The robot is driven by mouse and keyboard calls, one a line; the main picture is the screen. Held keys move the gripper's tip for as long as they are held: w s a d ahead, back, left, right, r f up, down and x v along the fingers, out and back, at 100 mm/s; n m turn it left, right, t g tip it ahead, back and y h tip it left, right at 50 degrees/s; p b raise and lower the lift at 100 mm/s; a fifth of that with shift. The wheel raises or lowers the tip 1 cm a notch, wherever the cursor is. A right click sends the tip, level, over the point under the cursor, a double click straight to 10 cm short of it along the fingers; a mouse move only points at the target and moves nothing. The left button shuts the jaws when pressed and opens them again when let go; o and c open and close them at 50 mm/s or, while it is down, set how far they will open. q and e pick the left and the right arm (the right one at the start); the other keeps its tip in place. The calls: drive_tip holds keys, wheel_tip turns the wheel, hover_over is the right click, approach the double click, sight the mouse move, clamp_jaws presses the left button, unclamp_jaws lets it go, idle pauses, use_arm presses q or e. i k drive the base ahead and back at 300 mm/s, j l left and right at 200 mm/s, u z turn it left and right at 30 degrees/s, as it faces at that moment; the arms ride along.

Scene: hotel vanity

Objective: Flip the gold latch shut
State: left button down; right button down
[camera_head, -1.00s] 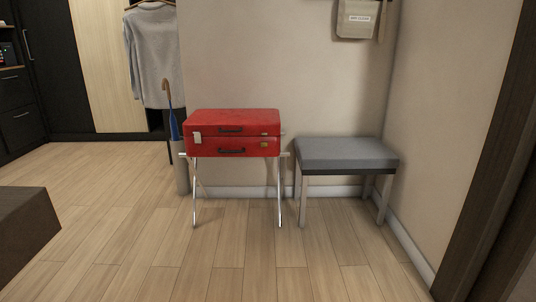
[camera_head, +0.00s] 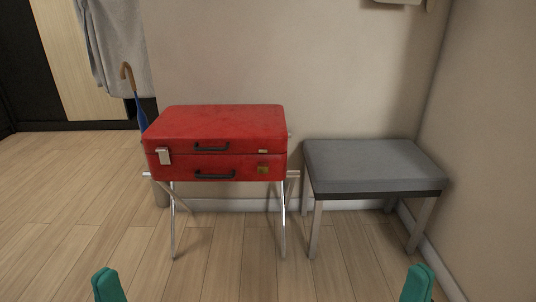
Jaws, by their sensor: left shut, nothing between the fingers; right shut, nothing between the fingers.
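A closed red suitcase (camera_head: 215,135) rests on a metal folding stand (camera_head: 283,220). The gold latch (camera_head: 263,168) is at the right of its front face, with a small gold piece (camera_head: 262,151) just above it near the lid seam. The latch is too small to tell its exact position. My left gripper (camera_head: 108,285) shows as a teal tip at the bottom left edge, shut and empty. My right gripper (camera_head: 418,284) shows as a teal tip at the bottom right, shut and empty. Both are well apart from the suitcase.
A pale tag (camera_head: 163,156) hangs at the suitcase's front left. A grey-topped bench (camera_head: 370,165) stands close on the right. A wall is behind. An umbrella (camera_head: 132,90) and hanging grey clothing (camera_head: 120,45) are behind left. The wooden floor in front is clear.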

sight(262, 166)
drive_tip(key=i, duration=0.85)
